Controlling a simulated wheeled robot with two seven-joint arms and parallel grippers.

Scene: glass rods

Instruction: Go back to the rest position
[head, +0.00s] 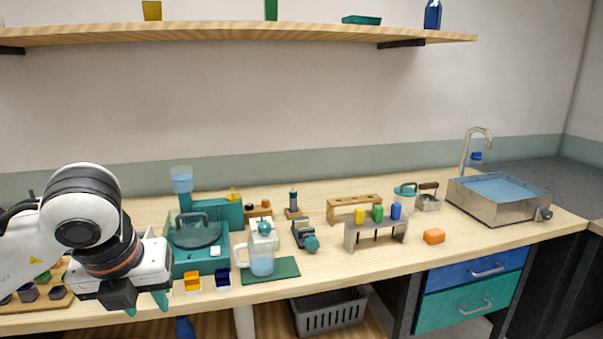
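My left gripper (147,304) is in the lower left of the head view, on a white arm that comes in from the left. It points down over the front edge of the wooden bench (340,272). Its two teal fingertips are apart with nothing visible between them. It is left of a yellow block (192,281) and in front of the teal machine (198,258). My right gripper and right arm do not show.
A rack (375,232) holds coloured vials. A orange block (434,236) and a sink (500,205) are further right. A shelf (230,33) runs above. The bench's front right-centre is clear.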

